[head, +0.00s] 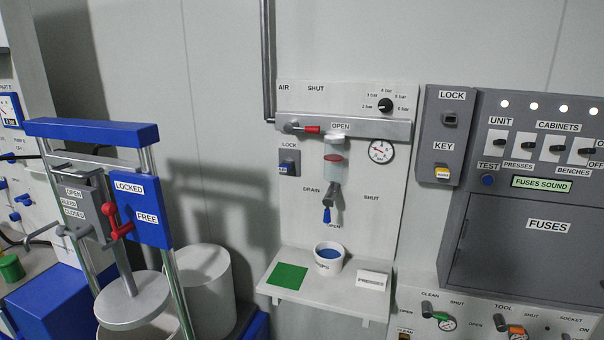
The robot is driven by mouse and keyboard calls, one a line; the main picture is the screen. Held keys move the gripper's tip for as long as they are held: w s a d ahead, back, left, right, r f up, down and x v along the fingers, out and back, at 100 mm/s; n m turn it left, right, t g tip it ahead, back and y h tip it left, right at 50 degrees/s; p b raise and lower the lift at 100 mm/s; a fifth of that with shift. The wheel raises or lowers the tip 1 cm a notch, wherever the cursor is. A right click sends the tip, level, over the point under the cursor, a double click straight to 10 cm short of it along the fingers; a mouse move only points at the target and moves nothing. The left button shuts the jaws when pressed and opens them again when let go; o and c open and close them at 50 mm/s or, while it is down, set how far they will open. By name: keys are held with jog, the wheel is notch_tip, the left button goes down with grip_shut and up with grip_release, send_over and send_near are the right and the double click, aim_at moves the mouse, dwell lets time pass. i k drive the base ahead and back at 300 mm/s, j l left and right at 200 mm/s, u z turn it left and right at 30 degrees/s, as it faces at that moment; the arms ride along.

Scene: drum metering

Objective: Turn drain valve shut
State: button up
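The drain valve (333,192) is on the white wall panel, under a clear bowl with a red band (334,163). Its blue lever (327,214) points down, toward the lower OPEN label (333,226). The DRAIN label (311,189) is to the left of the valve. The valve's SHUT label (371,198) is to the right, apart from the lever. My gripper is not in view.
Below the valve, a shelf (310,290) holds a white cup with blue contents (328,257), a green pad (287,276) and a PRESSES block (372,280). A red-handled air valve (305,129) and gauge (381,151) are above. A blue-topped press (92,131) stands left.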

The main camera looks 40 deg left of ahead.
aim_at(327, 201)
jog(key=u, duration=1.4)
